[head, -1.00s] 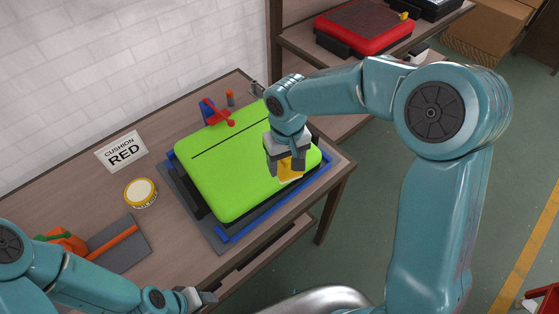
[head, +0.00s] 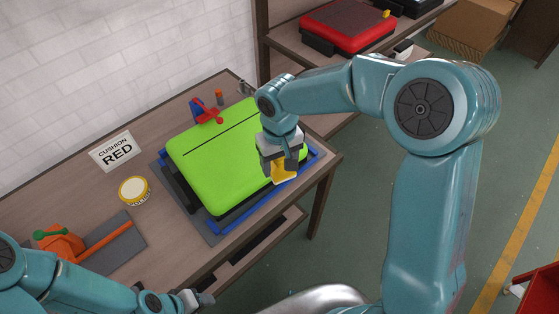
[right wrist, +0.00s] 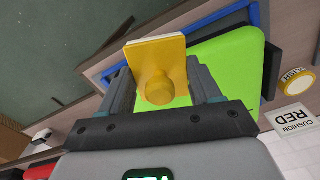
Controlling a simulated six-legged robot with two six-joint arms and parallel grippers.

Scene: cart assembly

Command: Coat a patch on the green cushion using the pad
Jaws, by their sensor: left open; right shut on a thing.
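The green cushion (head: 215,165) lies on a black and blue frame on the table, with a thin dark line across its far part. It also shows in the right wrist view (right wrist: 230,60). My right gripper (head: 283,160) is shut on the knob of the yellow pad (head: 284,174), which also shows in the right wrist view (right wrist: 155,58). The pad is tilted at the cushion's near right edge; I cannot tell whether it touches. No coated patch is visible. My left gripper (head: 198,300) is open and empty by the table's front edge.
An orange tool (head: 62,243) lies on a grey mat. A red and blue clamp (head: 206,112) stands behind. A red cushion (head: 348,25) is on the rear shelf.

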